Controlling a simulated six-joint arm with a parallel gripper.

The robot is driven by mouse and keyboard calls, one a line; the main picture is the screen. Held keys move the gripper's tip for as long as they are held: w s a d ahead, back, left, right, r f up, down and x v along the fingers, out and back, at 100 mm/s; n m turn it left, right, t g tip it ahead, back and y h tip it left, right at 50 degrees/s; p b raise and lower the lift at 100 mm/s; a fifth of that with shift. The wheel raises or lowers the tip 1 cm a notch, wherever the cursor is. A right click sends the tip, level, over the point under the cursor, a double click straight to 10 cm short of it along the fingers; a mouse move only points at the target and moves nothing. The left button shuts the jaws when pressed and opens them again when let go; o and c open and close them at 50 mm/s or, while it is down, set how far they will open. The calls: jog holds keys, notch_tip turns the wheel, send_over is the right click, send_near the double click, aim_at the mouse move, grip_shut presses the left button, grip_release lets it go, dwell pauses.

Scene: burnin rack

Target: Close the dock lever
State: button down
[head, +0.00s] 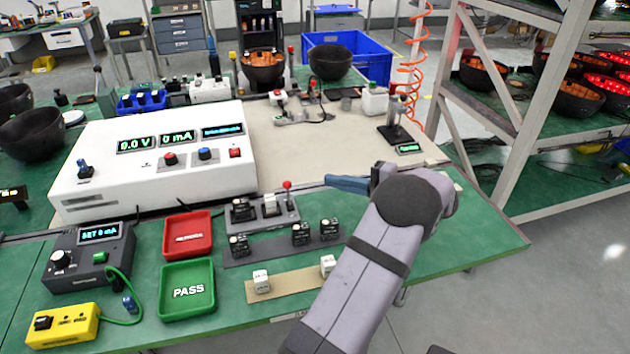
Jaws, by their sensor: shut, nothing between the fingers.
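A small grey dock (262,215) stands on the green bench in front of the white power unit, with a pale block and a dark part on it. Its lever (288,188) is at the dock's right end, a thin rod with a red ball on top, and it looks roughly upright. My gripper (331,181) is to the right of the lever, with its blue-grey fingers shut and empty, pointing left. A gap shows between fingertips and lever in the head view. How far the gripper is above the bench is hard to tell.
A red tray (187,234) and green PASS tray (187,291) lie left of the dock. Several dark cubes (300,233) and two white cubes (262,281) sit on strips in front. The white power unit (150,170) stands behind. The beige mat (330,140) has free room.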

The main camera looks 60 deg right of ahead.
aim_at(288, 194)
jog(key=w, duration=0.3)
jog(key=w+f+p, duration=0.1)
jog(key=w, duration=0.2)
jog(key=w+p, duration=0.1)
jog(key=w, duration=0.2)
jog(key=shift+w+a+f, duration=0.1)
jog(key=shift+w+f, duration=0.1)
jog(key=shift+w, duration=0.15)
jog(key=shift+s+a+r+p, duration=0.1)
jog(key=shift+s+a+p, duration=0.15)
jog(key=shift+a, duration=0.35)
jog(key=shift+s+a+r+p, duration=0.1)
jog(key=shift+s+a+p, duration=0.1)
jog(key=shift+a, duration=0.35)
jog(key=shift+s+a+r+p, duration=0.1)
jog(key=shift+s+a+p, duration=0.15)
jog(key=shift+a, duration=0.35)
jog(key=shift+f+b, duration=0.1)
jog(key=shift+b, duration=0.3)
